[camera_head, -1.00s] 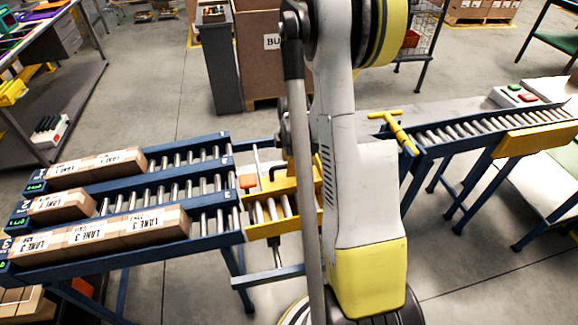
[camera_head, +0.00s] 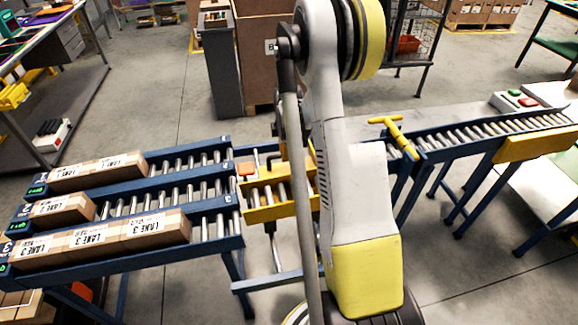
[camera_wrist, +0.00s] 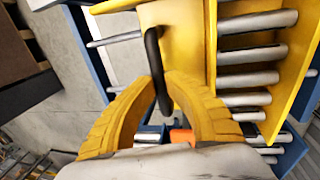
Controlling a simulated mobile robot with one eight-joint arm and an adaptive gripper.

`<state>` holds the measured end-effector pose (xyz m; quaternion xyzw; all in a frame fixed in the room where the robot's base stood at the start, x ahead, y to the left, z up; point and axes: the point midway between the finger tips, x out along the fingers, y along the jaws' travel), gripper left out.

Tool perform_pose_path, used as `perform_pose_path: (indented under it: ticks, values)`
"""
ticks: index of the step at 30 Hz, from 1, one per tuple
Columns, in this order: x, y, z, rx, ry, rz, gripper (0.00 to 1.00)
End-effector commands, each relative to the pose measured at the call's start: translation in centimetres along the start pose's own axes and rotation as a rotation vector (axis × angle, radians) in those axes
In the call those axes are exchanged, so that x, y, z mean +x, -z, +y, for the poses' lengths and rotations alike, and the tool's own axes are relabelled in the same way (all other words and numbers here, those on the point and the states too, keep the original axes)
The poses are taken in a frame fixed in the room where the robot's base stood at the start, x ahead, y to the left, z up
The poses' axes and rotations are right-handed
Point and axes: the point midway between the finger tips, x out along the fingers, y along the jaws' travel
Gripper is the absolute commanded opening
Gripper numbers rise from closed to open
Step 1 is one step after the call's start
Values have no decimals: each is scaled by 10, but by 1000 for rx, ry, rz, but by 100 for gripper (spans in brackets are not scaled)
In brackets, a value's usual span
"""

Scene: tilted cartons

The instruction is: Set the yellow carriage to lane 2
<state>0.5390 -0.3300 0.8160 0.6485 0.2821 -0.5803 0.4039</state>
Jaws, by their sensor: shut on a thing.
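The yellow carriage (camera_head: 282,207), a short tray of rollers, sits at the right ends of the three lanes. Its left end straddles the rail between lane 2 (camera_head: 150,194) and lane 3 (camera_head: 208,226), not squarely in line with either. An orange block (camera_head: 246,169) is at its far left corner. In the wrist view the carriage's yellow plate (camera_wrist: 185,40) carries a black bent handle (camera_wrist: 153,50). My gripper (camera_wrist: 166,86) is shut on this handle, one yellow finger at each side. My arm hides the carriage's right part in the head view.
Cartons marked lane 3 (camera_head: 95,237) fill the near lane's left part; other cartons lie on lane 2 (camera_head: 60,208) and lane 1 (camera_head: 98,170). An infeed roller conveyor (camera_head: 480,130) with a yellow T-shaped bar (camera_head: 393,130) stands to the right.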

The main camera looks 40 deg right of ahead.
Motion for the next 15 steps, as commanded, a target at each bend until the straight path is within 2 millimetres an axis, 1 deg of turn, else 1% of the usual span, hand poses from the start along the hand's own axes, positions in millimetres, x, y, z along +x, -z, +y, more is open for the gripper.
perform_pose_path:
  ticks: [1, 3, 6, 10, 15]
  values:
    - [4, 0, 15, 0, 0, 0, 0]
    - [8, 0, 34, 0, 0, 0, 0]
    - [12, 0, 56, 0, 0, 0, 0]
    - [15, 0, 72, 0, 1, -1, 0]
    - [16, 0, 76, 0, 1, -1, 0]
